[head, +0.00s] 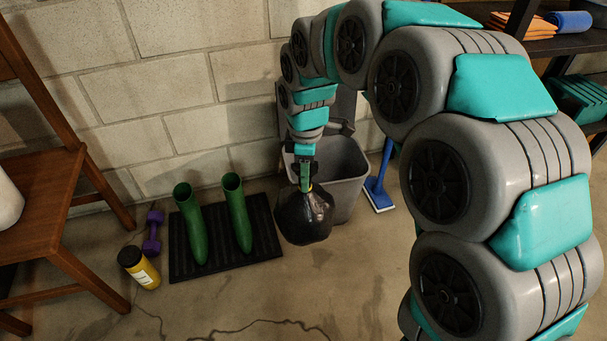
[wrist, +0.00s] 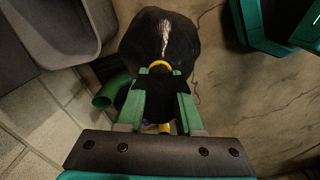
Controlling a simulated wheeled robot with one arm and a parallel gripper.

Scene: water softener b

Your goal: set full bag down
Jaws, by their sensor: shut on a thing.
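A full black bag (head: 304,216) with a yellow tie at its neck hangs below my gripper (head: 304,184) in the head view. It is in front of a grey bin (head: 347,167), and I cannot tell whether its bottom touches the floor. In the wrist view the bag (wrist: 158,38) lies beyond the green fingers of my gripper (wrist: 158,88), which are shut on its neck near the yellow tie (wrist: 160,67). The fingers hide part of the neck.
Green boots (head: 238,212) stand on a black mat (head: 205,262) left of the bag. A purple dumbbell (head: 152,233) and a yellow canister (head: 138,267) are farther left. A blue brush (head: 379,185) stands right of the bin. The floor in front is mostly clear, with a thin crack or cord.

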